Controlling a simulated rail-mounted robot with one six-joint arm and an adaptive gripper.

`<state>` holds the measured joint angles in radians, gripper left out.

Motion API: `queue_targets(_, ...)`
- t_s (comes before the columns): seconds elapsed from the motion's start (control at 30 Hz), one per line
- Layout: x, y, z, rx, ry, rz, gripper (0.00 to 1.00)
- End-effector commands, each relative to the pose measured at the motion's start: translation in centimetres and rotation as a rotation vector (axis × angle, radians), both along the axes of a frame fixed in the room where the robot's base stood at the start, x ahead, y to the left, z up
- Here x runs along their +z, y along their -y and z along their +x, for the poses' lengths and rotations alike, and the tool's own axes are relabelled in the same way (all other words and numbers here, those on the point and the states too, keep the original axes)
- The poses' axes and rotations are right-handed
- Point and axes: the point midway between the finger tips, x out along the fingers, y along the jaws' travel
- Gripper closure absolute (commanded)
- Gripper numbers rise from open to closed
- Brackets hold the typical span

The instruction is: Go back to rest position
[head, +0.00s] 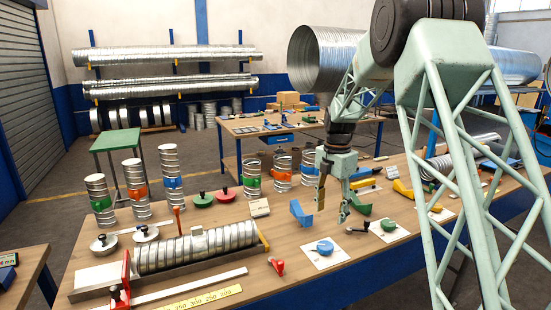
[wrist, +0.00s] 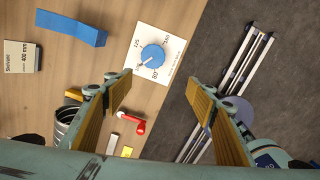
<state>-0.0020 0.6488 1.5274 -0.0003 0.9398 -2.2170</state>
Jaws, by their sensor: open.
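My gripper (head: 333,200) hangs from my pale green arm above the front right part of the wooden workbench (head: 245,285). In the wrist view my gripper (wrist: 160,95) is open, with its two yellow-padded fingers wide apart and nothing between them. Below and beyond the fingers lies a white dial card with a blue knob (wrist: 152,57), which also shows in the head view as a blue knob (head: 324,247). A blue angled block (head: 300,213) lies on the bench to the left of my gripper. It also shows in the wrist view (wrist: 72,27).
A spiral duct (head: 195,247) lies in a fixture at the bench's front left. Upright duct pieces (head: 135,187) with coloured bands stand behind it. A red-handled crank (head: 277,265) lies near the front edge. The wrist view shows floor beyond the bench edge.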

Motion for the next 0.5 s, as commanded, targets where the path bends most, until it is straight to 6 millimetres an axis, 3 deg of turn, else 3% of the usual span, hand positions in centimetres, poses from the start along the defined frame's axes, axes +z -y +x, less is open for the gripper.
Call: queue_targets(0.5,7.8,0.0,-6.8,-0.301,0.044,0.015,0.48)
